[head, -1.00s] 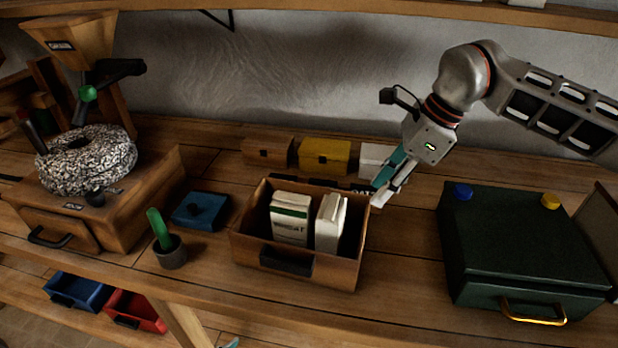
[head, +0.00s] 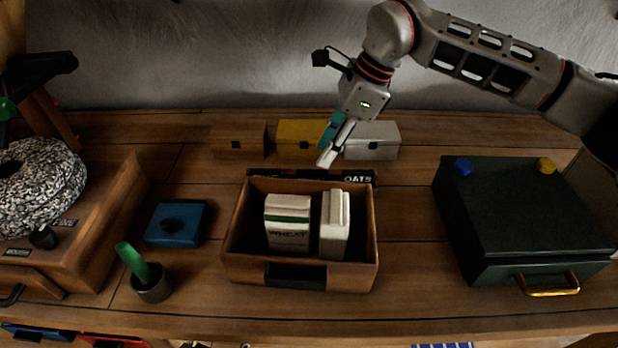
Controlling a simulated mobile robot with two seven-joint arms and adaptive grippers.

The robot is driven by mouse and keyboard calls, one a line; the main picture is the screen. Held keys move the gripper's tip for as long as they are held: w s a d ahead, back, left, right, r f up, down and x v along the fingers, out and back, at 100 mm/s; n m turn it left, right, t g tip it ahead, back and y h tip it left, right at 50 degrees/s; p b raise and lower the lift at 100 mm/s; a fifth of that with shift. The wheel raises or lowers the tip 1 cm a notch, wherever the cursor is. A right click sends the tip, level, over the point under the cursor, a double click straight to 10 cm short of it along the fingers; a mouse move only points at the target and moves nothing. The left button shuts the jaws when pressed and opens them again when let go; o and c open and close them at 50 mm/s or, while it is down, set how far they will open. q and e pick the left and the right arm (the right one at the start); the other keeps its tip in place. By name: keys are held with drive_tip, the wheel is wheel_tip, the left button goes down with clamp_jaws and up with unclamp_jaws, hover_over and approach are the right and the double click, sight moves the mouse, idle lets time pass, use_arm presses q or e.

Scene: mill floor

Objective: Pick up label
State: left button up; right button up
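A black label (head: 357,178) with white lettering that reads OATS is behind the back wall of the open wooden bin (head: 232,235). The bin wall hides its lower part. My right gripper (head: 326,160) points down and left, just above and behind the bin's back edge. Its fingertips are near the label, left of the lettering, and appear apart from it. I see nothing held in it, but the finger gap is too narrow to judge.
The bin holds a white WHEAT packet (head: 288,222) and another white packet (head: 335,225). Brown (head: 239,140), yellow (head: 298,137) and silver (head: 371,141) boxes stand behind. A dark green case (head: 520,215) is right, a blue box (head: 176,224) left. Bench between bin and case is clear.

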sight(313, 171)
drive_tip(key=x, duration=0.6)
drive_tip(key=shift+a, duration=0.1)
clamp_jaws()
